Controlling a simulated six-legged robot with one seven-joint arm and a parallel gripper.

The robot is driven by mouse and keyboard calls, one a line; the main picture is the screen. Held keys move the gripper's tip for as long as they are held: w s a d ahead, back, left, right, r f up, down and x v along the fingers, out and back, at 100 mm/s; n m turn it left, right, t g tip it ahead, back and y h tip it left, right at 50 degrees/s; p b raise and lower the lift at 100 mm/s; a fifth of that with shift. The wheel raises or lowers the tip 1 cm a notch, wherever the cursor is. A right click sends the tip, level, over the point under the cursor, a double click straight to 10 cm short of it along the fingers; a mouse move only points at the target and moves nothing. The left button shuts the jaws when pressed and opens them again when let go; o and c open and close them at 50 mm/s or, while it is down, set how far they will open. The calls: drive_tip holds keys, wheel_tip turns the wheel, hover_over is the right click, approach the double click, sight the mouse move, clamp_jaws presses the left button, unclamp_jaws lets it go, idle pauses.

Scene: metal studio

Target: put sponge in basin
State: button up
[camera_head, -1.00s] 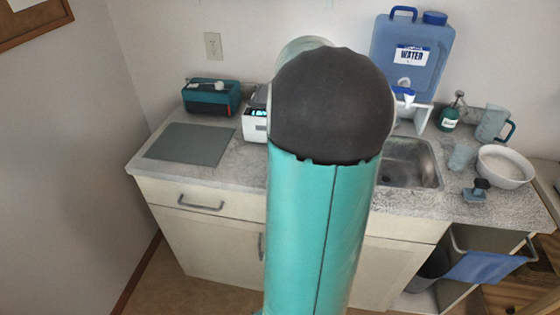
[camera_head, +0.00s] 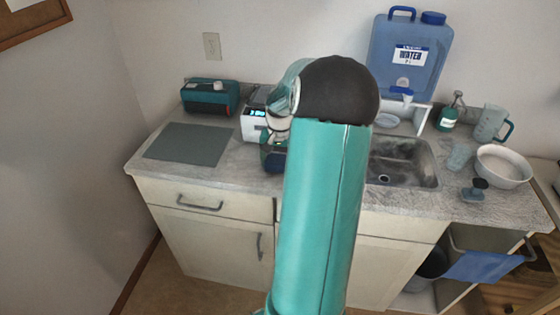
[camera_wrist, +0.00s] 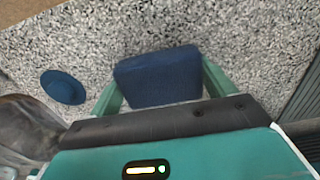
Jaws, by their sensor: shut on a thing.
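A dark blue sponge (camera_wrist: 158,78) sits between the two green fingers of my gripper (camera_wrist: 160,84) in the wrist view. My gripper is shut on it, over the speckled counter; I cannot tell whether the sponge touches the counter. In the head view my gripper (camera_head: 273,158) shows partly beside my arm, in front of the white device, and the sponge is not clear there. A metal sink basin (camera_head: 425,177) is set into the counter to the right, partly hidden by my arm. A white bowl (camera_head: 505,168) stands further right.
A grey mat (camera_head: 187,144), teal box (camera_head: 210,96) and white device (camera_head: 253,122) are on the left. A blue water jug (camera_head: 410,58), soap bottle (camera_head: 449,116), pitcher (camera_head: 490,123) and stopper-like object (camera_head: 474,191) are on the right. A blue disc (camera_wrist: 63,87) lies near the sponge.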

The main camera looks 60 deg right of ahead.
drive_tip(key=shift+f, duration=0.25)
